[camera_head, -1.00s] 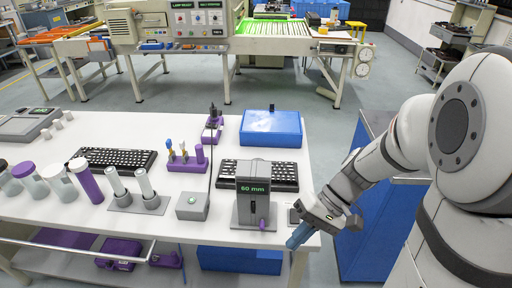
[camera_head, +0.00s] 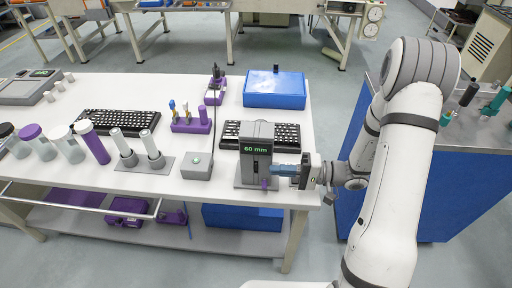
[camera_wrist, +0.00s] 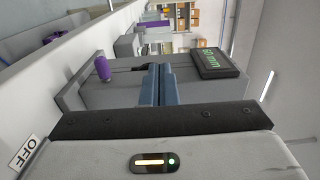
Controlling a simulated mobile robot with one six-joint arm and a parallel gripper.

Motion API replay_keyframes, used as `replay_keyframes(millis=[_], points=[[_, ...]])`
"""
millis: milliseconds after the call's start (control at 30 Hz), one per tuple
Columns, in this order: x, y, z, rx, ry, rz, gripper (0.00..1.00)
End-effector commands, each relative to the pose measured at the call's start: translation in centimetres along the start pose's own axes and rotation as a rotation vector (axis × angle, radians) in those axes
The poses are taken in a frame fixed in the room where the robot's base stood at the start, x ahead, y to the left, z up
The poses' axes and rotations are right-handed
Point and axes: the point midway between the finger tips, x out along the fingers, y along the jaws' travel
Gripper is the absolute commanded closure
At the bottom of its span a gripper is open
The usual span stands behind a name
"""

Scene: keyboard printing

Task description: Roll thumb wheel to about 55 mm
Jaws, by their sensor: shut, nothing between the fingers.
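A grey gauge device (camera_head: 257,165) stands near the right front of the white table, with a green display (camera_head: 255,148) reading 60 mm. A purple thumb wheel (camera_head: 265,183) sits low on its front. In the wrist view the device lies sideways, with the purple wheel (camera_wrist: 103,68) on the left and the display (camera_wrist: 217,61) on the right. My gripper (camera_head: 275,170) is shut and empty, its blue fingers pointing left at the device's right side. In the wrist view the shut fingers (camera_wrist: 156,84) overlap the device between wheel and display; contact cannot be told.
A black keyboard (camera_head: 285,134) lies behind the device and a blue box (camera_head: 274,94) behind that. A grey box with a button (camera_head: 197,166) stands to the left, beside a stand with two light cylinders (camera_head: 145,162). A blue cabinet (camera_head: 350,212) stands right of the table.

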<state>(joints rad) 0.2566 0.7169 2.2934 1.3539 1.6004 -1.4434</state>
Motion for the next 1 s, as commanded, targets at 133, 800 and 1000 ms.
replay_keyframes(millis=[133,800,1000], points=[[2.0,0.1,0.1,0.000,-0.004,0.001,1.00],[4.3,0.0,0.1,0.001,-0.003,0.001,1.00],[4.3,0.1,0.0,0.001,-0.003,0.001,1.00]])
